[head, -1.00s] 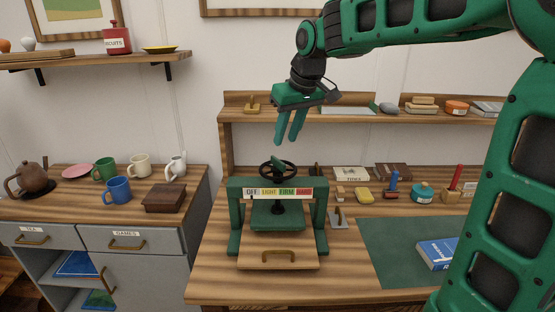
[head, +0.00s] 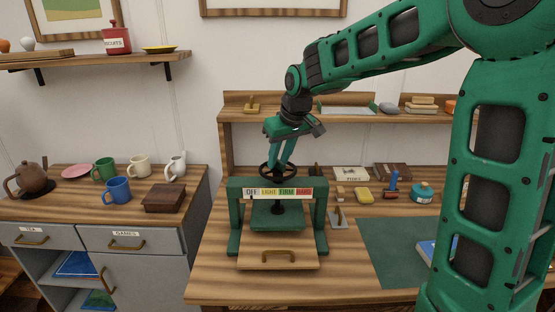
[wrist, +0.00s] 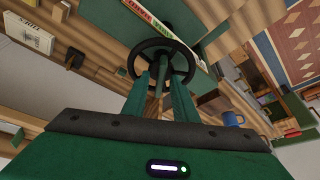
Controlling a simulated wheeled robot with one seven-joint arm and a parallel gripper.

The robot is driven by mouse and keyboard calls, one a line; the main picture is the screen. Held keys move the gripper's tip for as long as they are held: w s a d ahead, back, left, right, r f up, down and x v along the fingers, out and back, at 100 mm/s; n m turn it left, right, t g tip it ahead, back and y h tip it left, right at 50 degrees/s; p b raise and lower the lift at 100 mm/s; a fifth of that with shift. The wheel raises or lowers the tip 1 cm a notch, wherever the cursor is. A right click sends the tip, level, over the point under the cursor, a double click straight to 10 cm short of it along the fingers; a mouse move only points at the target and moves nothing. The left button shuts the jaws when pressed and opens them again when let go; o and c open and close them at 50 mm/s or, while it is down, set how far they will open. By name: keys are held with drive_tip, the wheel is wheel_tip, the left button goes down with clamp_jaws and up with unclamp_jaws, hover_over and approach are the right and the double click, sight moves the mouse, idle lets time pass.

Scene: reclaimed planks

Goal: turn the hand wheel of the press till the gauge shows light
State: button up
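The press (head: 235,212) is a green frame on the bench, with a dark round hand wheel (head: 265,169) on top. The wheel also shows in the wrist view (wrist: 133,62). The gauge (head: 278,192) on the crossbar reads OFF, LIGHT, FIRM and HARD; its marker seems near the OFF–LIGHT border, too small to be sure. My gripper (head: 281,163) is above the wheel, pointing down, its fingers apart. In the wrist view the fingertips (wrist: 161,82) overlap the wheel's near side; I cannot tell whether they touch it.
A wooden drawer or board with a handle (head: 266,265) is at the press's front. A green mat (head: 385,245) lies front right. A shelf (head: 350,115) runs behind.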

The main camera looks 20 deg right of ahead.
clamp_jaws()
drive_tip(key=m, duration=0.1)
drive_tip(key=m+h, duration=0.1)
drive_tip(key=m, duration=0.1)
drive_tip(key=shift+a+m, duration=0.2)
drive_tip(key=shift+m, duration=0.1)
drive_tip(key=shift+a+m+h, duration=0.1)
drive_tip(key=shift+m+h, duration=0.8)
drive_tip(key=shift+m, duration=1.1)
drive_tip(key=shift+o, duration=0.9)
unclamp_jaws()
